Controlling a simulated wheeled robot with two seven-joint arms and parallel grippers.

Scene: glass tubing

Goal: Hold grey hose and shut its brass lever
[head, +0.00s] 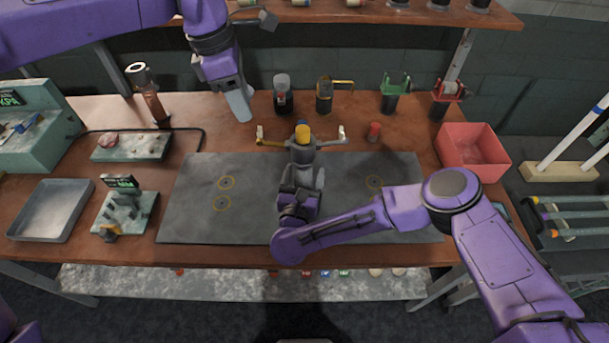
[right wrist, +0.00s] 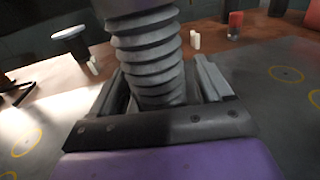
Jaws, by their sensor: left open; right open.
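The grey hose (head: 303,156) stands upright near the middle of the bench, with a yellow top. In the right wrist view the ribbed hose (right wrist: 148,60) rises between my open right fingers, with gaps beside it. My right gripper (head: 304,180) is at the near side of the hose in the head view. My left gripper (head: 238,105) is open and empty, behind and left of the lever, pointing down.
A dark mat (head: 200,215) lies under the hose. Several bottles and spools line the back. A metal tray (head: 50,210) and small devices stand at left.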

